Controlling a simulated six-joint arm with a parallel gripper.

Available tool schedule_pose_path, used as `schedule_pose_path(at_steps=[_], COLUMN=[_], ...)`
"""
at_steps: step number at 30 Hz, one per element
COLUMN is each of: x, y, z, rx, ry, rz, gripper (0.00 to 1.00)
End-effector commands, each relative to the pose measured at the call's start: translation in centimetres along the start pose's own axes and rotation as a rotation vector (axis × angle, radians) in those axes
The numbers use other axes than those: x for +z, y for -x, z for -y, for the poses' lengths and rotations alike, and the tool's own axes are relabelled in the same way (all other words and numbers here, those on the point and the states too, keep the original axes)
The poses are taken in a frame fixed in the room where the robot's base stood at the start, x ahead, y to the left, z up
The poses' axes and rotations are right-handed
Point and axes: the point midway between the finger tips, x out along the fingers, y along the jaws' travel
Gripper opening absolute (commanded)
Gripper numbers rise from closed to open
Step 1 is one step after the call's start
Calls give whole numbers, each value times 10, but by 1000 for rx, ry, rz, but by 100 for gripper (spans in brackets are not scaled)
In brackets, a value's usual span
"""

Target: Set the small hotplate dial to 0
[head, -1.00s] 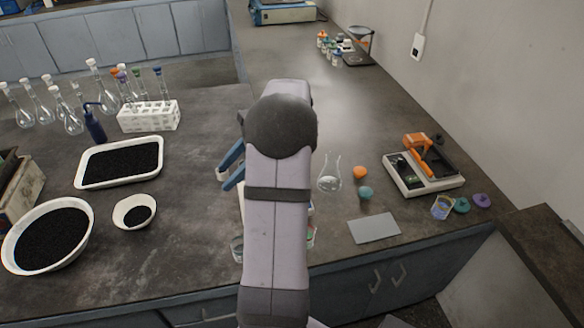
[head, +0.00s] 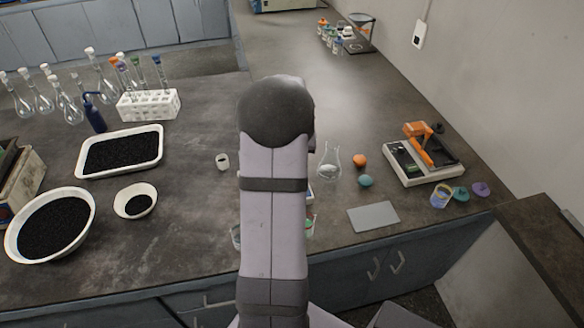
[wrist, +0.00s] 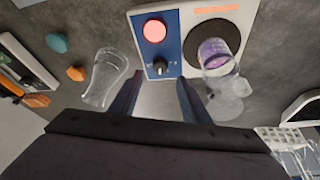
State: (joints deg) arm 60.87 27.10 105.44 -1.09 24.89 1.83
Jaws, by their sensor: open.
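The small hotplate (wrist: 192,15) shows in the wrist view with a white body, a blue panel and a dark round plate. Its black dial (wrist: 160,67) is on the blue panel, below a red round light (wrist: 154,30). The dial has a pale mark, but its setting is too small to read. My gripper (wrist: 158,95) is open, its two blue fingers apart with nothing between them. The dial appears just beyond the fingertips, between the two fingers in the picture; contact is not visible. In the head view my arm hides the gripper and most of the hotplate.
A clear flask (wrist: 105,78) stands left of the fingers. Orange (head: 360,161) and teal (head: 366,181) pieces, a grey sheet (head: 374,216) and an orange-topped device (head: 424,155) lie to the right.

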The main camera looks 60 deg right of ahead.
Motion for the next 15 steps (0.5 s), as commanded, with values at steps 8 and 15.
schedule_pose_path(at_steps=[8,15], x=[1,1], y=[-23,-50], z=[0,0], rx=[0,0], ry=[-3,-3], rz=[5,4], gripper=[43,43])
